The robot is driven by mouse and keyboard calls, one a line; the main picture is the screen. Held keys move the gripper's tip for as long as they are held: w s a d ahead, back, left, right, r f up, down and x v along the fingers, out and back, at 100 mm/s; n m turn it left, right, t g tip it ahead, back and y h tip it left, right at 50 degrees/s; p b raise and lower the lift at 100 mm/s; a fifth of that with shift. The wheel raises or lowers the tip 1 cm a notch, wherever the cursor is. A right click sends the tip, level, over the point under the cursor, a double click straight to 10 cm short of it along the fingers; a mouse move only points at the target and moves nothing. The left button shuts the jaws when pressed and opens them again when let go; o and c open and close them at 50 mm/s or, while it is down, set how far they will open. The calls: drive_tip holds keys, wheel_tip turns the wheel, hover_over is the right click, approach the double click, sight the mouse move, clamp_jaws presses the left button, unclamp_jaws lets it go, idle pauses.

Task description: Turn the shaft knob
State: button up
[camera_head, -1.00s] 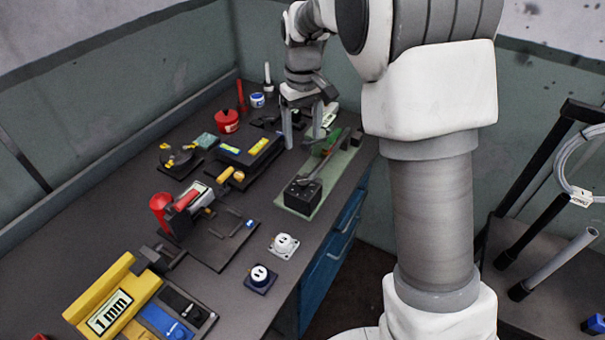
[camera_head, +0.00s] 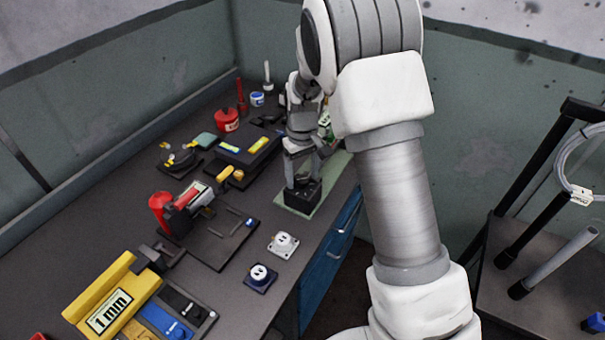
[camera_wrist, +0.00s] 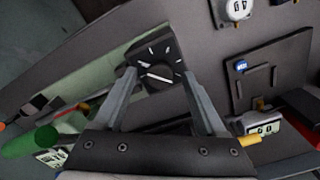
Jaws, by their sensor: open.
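A black block with a dial of white tick marks (camera_wrist: 157,52) lies between and just beyond my fingertips in the wrist view. The same block (camera_head: 304,196) is at the near end of a pale green plate (camera_head: 337,172) in the head view. My gripper (camera_head: 303,174) is above the block, pointing down. Its two fingers show apart, one on each side of the dial, in the wrist view (camera_wrist: 160,76). Nothing is held; contact with the block cannot be told. A green cylinder (camera_wrist: 32,142) shows at lower left of the wrist view. My arm hides much of the shaft.
A black fixture plate (camera_head: 215,243) with a red part lies to the left. A yellow 1 mm gauge (camera_head: 112,304) is at front left. A wall stands behind the bench.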

clamp_jaws()
drive_tip(key=shift+m, duration=0.4)
drive_tip(key=m, duration=0.3)
drive_tip(key=shift+m, duration=2.4)
unclamp_jaws()
